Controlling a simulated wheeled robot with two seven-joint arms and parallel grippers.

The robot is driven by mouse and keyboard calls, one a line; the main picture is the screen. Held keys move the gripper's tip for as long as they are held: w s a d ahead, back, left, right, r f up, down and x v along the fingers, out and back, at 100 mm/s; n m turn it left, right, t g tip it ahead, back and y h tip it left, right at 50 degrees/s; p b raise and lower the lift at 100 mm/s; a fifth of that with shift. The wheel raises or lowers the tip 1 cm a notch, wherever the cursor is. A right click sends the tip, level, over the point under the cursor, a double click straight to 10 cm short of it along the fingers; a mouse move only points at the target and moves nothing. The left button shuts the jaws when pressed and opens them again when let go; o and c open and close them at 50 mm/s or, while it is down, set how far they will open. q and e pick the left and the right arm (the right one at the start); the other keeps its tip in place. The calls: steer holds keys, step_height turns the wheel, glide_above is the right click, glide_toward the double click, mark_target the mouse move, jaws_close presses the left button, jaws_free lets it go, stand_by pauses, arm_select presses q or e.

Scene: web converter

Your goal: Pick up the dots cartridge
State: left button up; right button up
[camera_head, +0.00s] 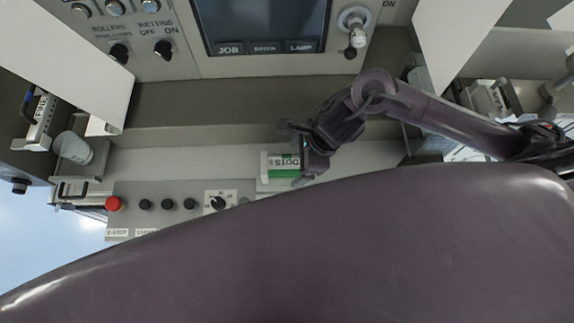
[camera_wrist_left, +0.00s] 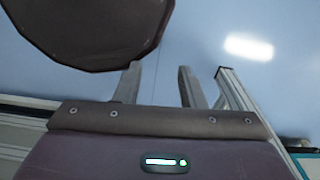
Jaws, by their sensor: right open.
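The dots cartridge (camera_head: 279,165) is a small white and green block with dark lettering on its label. It sits on the pale ledge at the middle of the head view. My right gripper (camera_head: 293,154) is open at the right end of the cartridge, with one finger above and one below it in the picture. The gripper hides that end, and I cannot tell whether they touch. My left gripper (camera_wrist_left: 159,78) shows in the left wrist view, open and empty, its two fingers apart against a pale blue background.
A panel with a red button (camera_head: 113,204) and black knobs lies just left of the cartridge. A screen (camera_head: 262,25) is above. White panels (camera_head: 62,60) jut in at both upper sides. A pale cup (camera_head: 73,148) stands at left.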

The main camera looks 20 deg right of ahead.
mark_target(289, 162)
steer(key=f, duration=0.1)
steer(key=w+a+f, duration=0.1)
steer(key=f+b, duration=0.1)
steer(key=shift+w+a, duration=0.25)
steer(key=shift+a, duration=0.05)
steer(key=shift+w+a+f, duration=0.1)
steer(key=shift+w+f, duration=0.05)
steer(key=shift+f, duration=0.15)
steer(key=c, duration=1.2)
steer(key=shift+c, duration=1)
arm_select(q)
steer(key=w, duration=0.1)
steer(key=w+a+f, duration=0.1)
steer(key=shift+w+a+f, duration=0.15)
steer(key=shift+w+f, duration=0.1)
steer(key=shift+w, duration=0.1)
arm_select(e)
steer(key=shift+r, duration=0.1)
